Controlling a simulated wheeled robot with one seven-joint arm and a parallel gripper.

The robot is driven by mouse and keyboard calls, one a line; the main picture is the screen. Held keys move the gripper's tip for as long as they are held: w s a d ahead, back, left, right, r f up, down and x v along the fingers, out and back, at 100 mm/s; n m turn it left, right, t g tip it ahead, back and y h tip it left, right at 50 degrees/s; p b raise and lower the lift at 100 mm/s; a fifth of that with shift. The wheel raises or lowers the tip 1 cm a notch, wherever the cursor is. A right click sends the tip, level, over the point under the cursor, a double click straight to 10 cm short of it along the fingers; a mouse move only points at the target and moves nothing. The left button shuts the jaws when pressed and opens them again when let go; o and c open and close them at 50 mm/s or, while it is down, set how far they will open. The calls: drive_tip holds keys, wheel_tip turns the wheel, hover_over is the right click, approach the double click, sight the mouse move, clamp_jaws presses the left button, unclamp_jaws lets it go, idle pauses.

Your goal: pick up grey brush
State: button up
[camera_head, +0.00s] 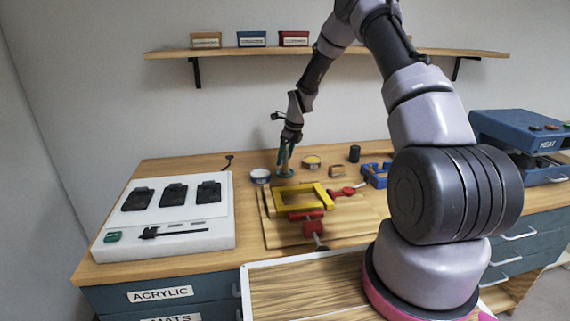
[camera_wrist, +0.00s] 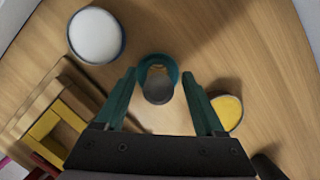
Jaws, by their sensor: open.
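In the wrist view, a round grey end (camera_wrist: 158,90), possibly the top of the grey brush, lies between my fingers, in front of a teal ring-shaped holder (camera_wrist: 158,62). Most of its length is hidden by the view from above. My gripper (camera_wrist: 160,90) is open, with one teal finger on each side and visible gaps to the grey end. In the head view, my gripper (camera_head: 285,158) points down at the back of the wooden table, above the teal holder's spot. The brush cannot be made out clearly there.
A white-topped tin (camera_wrist: 96,36) and a yellow-topped tin (camera_wrist: 227,112) stand on either side. A yellow frame (camera_head: 300,194) lies on a wooden board with red clamps (camera_head: 312,228). A white panel (camera_head: 165,216) is at left; a dark cylinder (camera_head: 354,153) and blue press (camera_head: 520,145) are right.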

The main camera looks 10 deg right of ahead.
drive_tip(key=shift+x, duration=1.5)
drive_tip(key=shift+s, duration=0.1)
clamp_jaws()
wheel_tip(320, 180, up, 10)
drive_tip(key=shift+r, duration=0.1)
